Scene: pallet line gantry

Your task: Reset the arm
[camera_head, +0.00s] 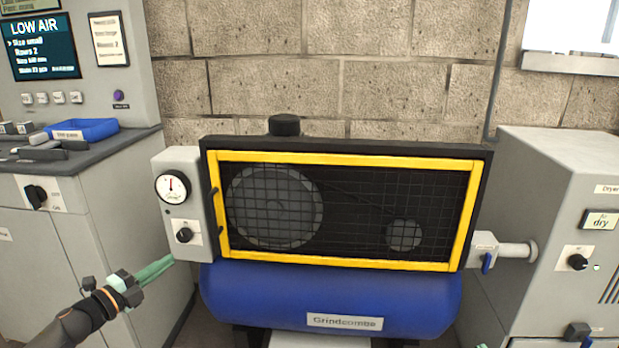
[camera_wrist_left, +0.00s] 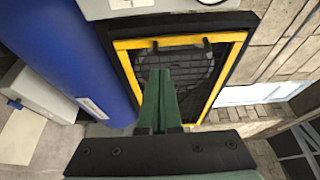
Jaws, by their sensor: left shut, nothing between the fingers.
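My left gripper (camera_head: 170,261) comes in from the lower left in the head view. Its green fingers are shut together and empty, pointing right, in front of the lower end of the grey gauge box (camera_head: 178,210). In the left wrist view the shut fingers (camera_wrist_left: 160,82) point at the yellow-framed mesh guard (camera_wrist_left: 180,42), with a visible handle. I cannot tell the gap from the fingers to the compressor. Of my right gripper, at most a small green sliver shows at the bottom edge of the head view; its jaws are hidden.
A blue compressor tank (camera_head: 330,292) lies under the mesh guard. A grey dryer cabinet (camera_head: 550,205) stands at the right, joined by a pipe (camera_head: 517,250). A grey bench cabinet (camera_head: 90,215) with a blue tray (camera_head: 85,129) stands at the left. A block wall is behind.

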